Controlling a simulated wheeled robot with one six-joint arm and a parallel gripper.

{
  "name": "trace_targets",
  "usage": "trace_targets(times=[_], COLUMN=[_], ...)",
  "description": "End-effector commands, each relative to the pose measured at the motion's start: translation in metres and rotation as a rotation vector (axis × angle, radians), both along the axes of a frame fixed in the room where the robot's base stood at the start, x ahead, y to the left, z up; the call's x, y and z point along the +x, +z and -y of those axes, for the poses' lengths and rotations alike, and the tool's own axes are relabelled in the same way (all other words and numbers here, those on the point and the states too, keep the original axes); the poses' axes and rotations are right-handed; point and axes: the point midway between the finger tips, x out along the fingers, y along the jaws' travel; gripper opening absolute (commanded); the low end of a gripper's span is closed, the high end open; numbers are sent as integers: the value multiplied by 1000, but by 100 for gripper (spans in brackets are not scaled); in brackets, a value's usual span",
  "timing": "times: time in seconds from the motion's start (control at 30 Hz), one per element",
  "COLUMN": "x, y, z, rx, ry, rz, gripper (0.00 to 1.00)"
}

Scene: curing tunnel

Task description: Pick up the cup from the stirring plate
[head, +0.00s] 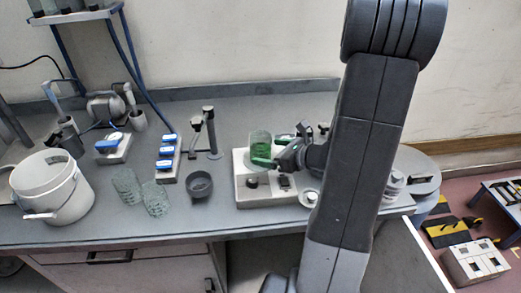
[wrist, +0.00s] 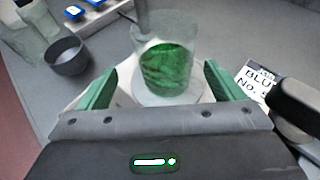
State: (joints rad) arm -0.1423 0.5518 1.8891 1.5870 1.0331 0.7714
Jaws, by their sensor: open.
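A clear cup with green contents (head: 260,146) stands upright on the white stirring plate (head: 246,190), toward the plate's back. In the wrist view the same cup (wrist: 165,62) is straight ahead, and a round pale top surface of the plate shows under it. My gripper (head: 272,152) is at the cup's right side in the head view. In the wrist view my gripper (wrist: 160,85) is open, with one green finger to the left and one to the right of the cup's lower part. I cannot tell whether either finger touches the cup.
A dark bowl (head: 199,185), two clear beakers (head: 154,198) and a white bucket (head: 52,186) stand to the left. A stand with a post (head: 211,134) is behind the bowl. A label card (wrist: 258,82) lies right of the plate in the wrist view. Bare bench lies in front.

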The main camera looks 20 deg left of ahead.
Motion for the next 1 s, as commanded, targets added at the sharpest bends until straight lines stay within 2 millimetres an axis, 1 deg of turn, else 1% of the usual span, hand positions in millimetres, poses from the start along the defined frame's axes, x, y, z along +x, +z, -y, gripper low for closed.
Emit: trace_targets(times=[0.17, 0.33, 0.5, 0.77, 0.8, 0.87, 1.0], x=[4, 14, 18, 19, 19, 19, 19], y=[-5, -14, -21, -23, -23, -23, -23], z=[-9, -27, -44, -47, -47, -46, -46], rx=[0, -1, -1, 0, 0, 0, 0], ry=[2, 2, 3, 0, 0, 0, 0], rz=[-3, -4, -1, -1, -1, -1, -1], gripper=[88, 88, 88, 88, 84, 72, 45])
